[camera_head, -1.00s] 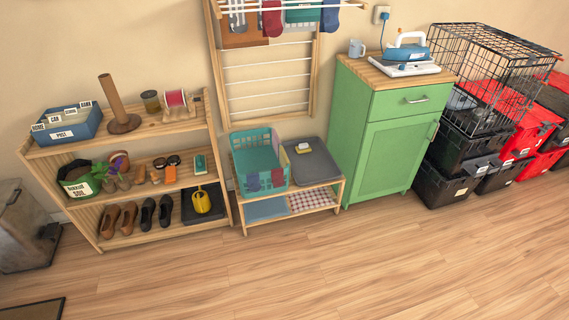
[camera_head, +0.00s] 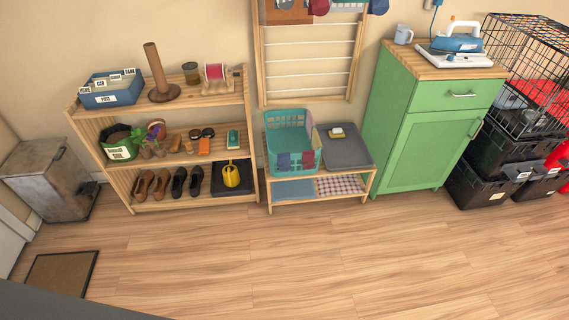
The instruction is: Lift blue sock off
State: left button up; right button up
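A blue sock (camera_head: 378,6) hangs from the wall drying rack (camera_head: 258,60) at the top edge, and its upper part is cut off by the frame. A dark red sock (camera_head: 318,7) hangs to its left, also cut off. A teal laundry basket (camera_head: 286,122) stands on the low wooden bench below the rack. A blue sock (camera_head: 283,161) and a purplish-red sock (camera_head: 307,159) show at the basket's front side. I cannot tell whether they hang over it or lie inside. Neither of my grippers is in view.
A green cabinet (camera_head: 425,150) with an iron (camera_head: 458,42) stands right of the bench (camera_head: 367,188). A wooden shelf (camera_head: 250,150) is on the left, with a metal bin (camera_head: 45,175) beyond. Black totes (camera_head: 480,190) and a wire crate are far right. The floor in front is clear.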

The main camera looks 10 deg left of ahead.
aim_at(283, 158)
jog(key=i+l, duration=0.15)
jog(key=i, duration=0.45)
jog(key=i+l, duration=0.1)
jog(key=i, duration=0.45)
jog(key=i+l, duration=0.15)
jog(key=i, duration=0.45)
jog(key=i+l, duration=0.1)
jog(key=i, duration=0.5)
